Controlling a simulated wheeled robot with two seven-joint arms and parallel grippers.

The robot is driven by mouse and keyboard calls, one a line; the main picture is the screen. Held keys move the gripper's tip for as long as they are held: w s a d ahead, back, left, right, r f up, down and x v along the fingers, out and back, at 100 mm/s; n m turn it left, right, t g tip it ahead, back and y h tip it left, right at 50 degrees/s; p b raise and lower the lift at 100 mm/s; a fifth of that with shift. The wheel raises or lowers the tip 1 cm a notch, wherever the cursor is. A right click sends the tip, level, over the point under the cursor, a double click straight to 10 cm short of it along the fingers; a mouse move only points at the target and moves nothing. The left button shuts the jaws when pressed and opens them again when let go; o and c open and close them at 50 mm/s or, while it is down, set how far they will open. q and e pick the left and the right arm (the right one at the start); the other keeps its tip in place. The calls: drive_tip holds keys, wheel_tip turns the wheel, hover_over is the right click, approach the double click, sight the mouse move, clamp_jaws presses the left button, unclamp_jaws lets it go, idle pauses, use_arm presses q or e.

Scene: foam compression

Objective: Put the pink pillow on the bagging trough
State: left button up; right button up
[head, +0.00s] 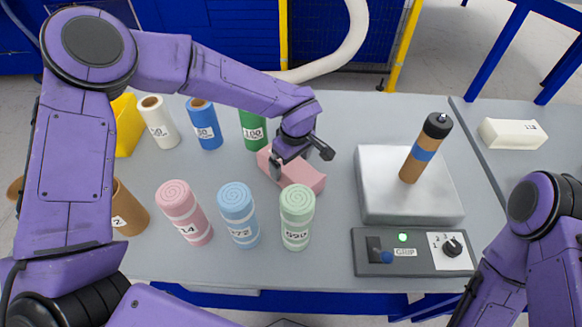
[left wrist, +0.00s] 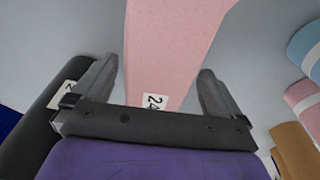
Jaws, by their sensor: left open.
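A pink block-shaped pillow (head: 302,178) lies on the grey table in the middle of the head view, behind the green roll. In the left wrist view the pillow (left wrist: 172,45) runs between my fingers and bears a label that reads 24. My left gripper (head: 303,158) is above the pillow with its fingers spread on either side of it. The fingers (left wrist: 160,85) look apart from the pillow's sides. I cannot tell which surface is the bagging trough. A white block (head: 513,133) lies on the separate grey surface at the right. My right gripper is not in view.
Pink (head: 184,213), blue (head: 238,216) and green (head: 297,217) rolls stand in front of the pillow. White, blue and green cored rolls stand behind. A silver plate (head: 385,160) carries a brown cylinder (head: 415,162). A control box (head: 412,256) lies in front.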

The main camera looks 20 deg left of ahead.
use_arm(q)
drive_tip(key=c, duration=0.8)
